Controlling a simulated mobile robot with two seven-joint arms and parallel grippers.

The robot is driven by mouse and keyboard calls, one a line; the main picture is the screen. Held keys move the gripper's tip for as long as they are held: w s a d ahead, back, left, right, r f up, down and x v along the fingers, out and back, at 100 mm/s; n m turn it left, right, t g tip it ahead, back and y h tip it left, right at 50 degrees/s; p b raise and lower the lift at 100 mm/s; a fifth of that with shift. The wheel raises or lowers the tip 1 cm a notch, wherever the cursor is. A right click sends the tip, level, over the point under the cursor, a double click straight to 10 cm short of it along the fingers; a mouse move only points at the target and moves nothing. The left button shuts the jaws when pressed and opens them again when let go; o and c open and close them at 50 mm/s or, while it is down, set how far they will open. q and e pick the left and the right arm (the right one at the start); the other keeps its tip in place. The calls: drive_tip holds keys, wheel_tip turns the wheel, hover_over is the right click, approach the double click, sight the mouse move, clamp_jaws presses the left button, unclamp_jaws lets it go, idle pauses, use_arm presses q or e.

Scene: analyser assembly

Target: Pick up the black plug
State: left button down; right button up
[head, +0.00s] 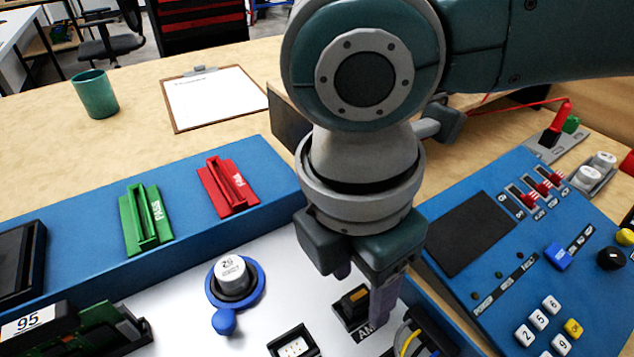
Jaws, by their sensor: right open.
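My right gripper (362,288) points down over the white panel, with its two fingers apart. A small black plug-like block with an orange top (354,299) sits at the panel, beside and partly behind the right-hand finger. It looks like the black plug, though I cannot be sure. The gripper is not closed on it, and I cannot tell whether a finger touches it. A black-framed socket with a white, pinned inside (293,347) is in the panel to its left. My left gripper is not in view.
A white cap on a blue ring (231,277) stands left of the gripper. Green (146,218) and red (228,186) holders sit on the blue ledge. Yellow and grey cables (408,338) lie close right. A blue control panel (520,290) fills the right. A clipboard (214,99) and mug (95,96) are behind.

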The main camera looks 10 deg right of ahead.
drive_tip(key=shift+f, duration=0.65)
clamp_jaws()
